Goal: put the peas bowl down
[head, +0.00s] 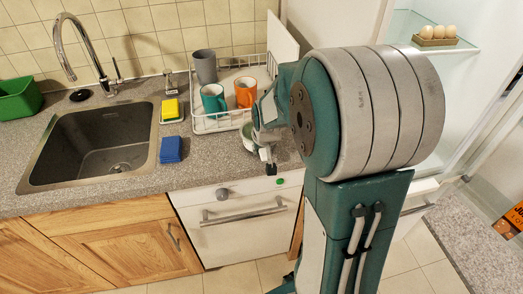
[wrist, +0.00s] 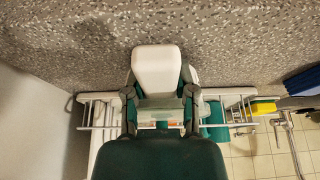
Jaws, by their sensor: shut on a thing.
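The peas bowl (head: 248,138), pale with a green inside, shows only in part in the head view, at the front of the dish rack near the counter's front edge. My gripper (head: 264,146) hides its right side and is shut on it. The bowl is at or just above the counter; I cannot tell if it touches. In the wrist view my gripper (wrist: 158,88) is in the middle in front of the speckled counter, and the bowl is not clearly seen there.
The dish rack (head: 205,127) with teal, orange and grey mugs stands right behind my gripper. A blue sponge stack (head: 171,149), a yellow sponge (head: 170,109) and the sink (head: 105,140) lie left. The counter (head: 205,165) in front of the rack is bare.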

